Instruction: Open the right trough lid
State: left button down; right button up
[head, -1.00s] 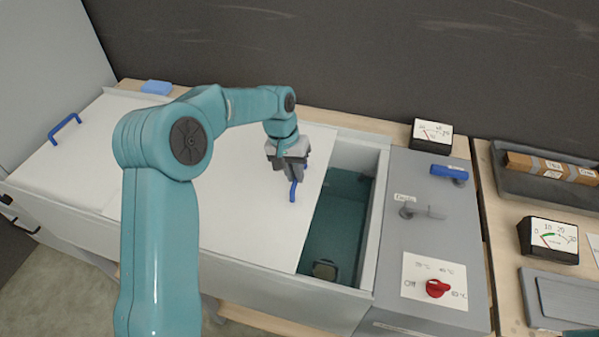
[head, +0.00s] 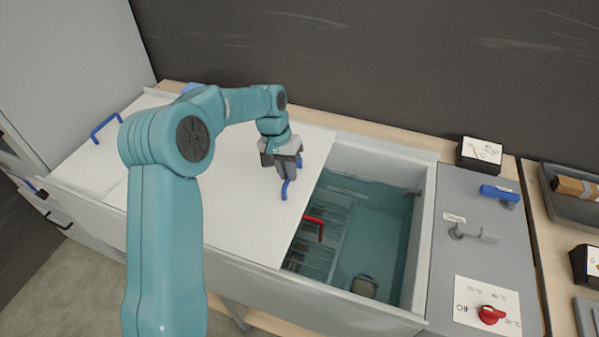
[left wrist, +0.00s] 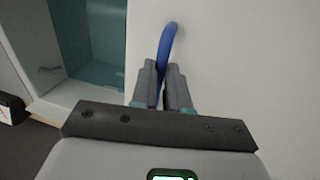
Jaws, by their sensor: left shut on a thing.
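The right trough lid (head: 245,215) is a flat white panel with a blue handle (head: 285,190) near its right edge. My left gripper (head: 287,176) is shut on that handle. In the left wrist view the blue handle (left wrist: 166,45) stands up between the two fingers (left wrist: 161,85), and the white lid (left wrist: 240,60) lies beyond them. The trough (head: 428,240) is open at its right part, with teal water inside. A red handle (head: 315,226) and a rack (head: 318,258) show in the water, partly covered by the lid. My right gripper is not in view.
A second white lid with a blue handle (head: 106,127) lies at the left. A dark wall stands behind.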

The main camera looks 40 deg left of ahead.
pick_arm(q)
jog(key=p, duration=0.2)
send_over(237, 173)
jog(key=d, duration=0.1)
jog(key=shift+w+d+r, duration=0.2)
jog(key=shift+w, duration=0.05)
jog(key=shift+s+a+f, duration=0.1)
jog(key=shift+s+a, duration=0.1)
jog(key=shift+a, duration=0.6)
jog(key=c, duration=1.2)
grip_release()
jog(key=shift+c, duration=0.2)
jog(key=shift+o, duration=0.6)
jog(key=shift+s, duration=0.15)
